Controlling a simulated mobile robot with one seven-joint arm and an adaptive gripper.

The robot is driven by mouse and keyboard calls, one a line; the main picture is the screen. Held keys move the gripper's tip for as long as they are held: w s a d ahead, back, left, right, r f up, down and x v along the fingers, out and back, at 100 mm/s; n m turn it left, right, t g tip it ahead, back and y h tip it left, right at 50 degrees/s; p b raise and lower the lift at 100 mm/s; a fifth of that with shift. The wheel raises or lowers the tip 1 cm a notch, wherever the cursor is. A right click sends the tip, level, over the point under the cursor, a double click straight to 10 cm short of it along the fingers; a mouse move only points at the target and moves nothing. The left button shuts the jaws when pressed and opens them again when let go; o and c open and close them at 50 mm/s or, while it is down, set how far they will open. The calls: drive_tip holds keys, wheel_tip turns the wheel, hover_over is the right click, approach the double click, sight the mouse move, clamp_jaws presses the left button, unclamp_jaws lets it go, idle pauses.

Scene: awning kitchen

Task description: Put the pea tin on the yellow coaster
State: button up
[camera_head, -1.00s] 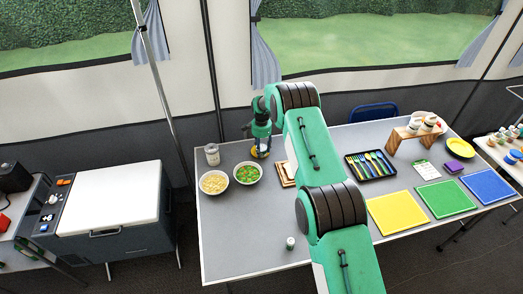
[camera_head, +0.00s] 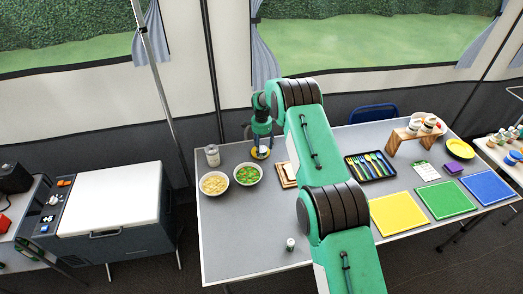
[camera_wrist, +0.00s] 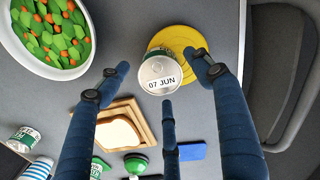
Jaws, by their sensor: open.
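A tin (camera_wrist: 160,76) with a silver lid marked "07 JUN" and a green and white label stands on the yellow coaster (camera_wrist: 205,40), nearer one edge of it. Most of its label is turned away, so I cannot read what it holds. In the head view the coaster (camera_head: 254,155) lies at the back of the table, under my gripper (camera_head: 261,143). In the wrist view my gripper (camera_wrist: 162,75) has its dark blue fingers spread around and above the tin, with visible gaps. It is open and holds nothing.
A bowl of peas and carrots (camera_head: 247,174) stands close beside the coaster, with a pasta bowl (camera_head: 214,183) and a jar (camera_head: 212,155) farther left. Bread on a board (camera_wrist: 120,128) lies nearby. Another small tin (camera_head: 290,244) stands at the front. The table's left front is clear.

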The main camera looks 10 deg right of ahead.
sight(262, 149)
wheel_tip(262, 149, up, 9)
drive_tip(key=p, duration=0.1)
idle(0.3)
drive_tip(key=shift+r, duration=0.15)
idle(0.5)
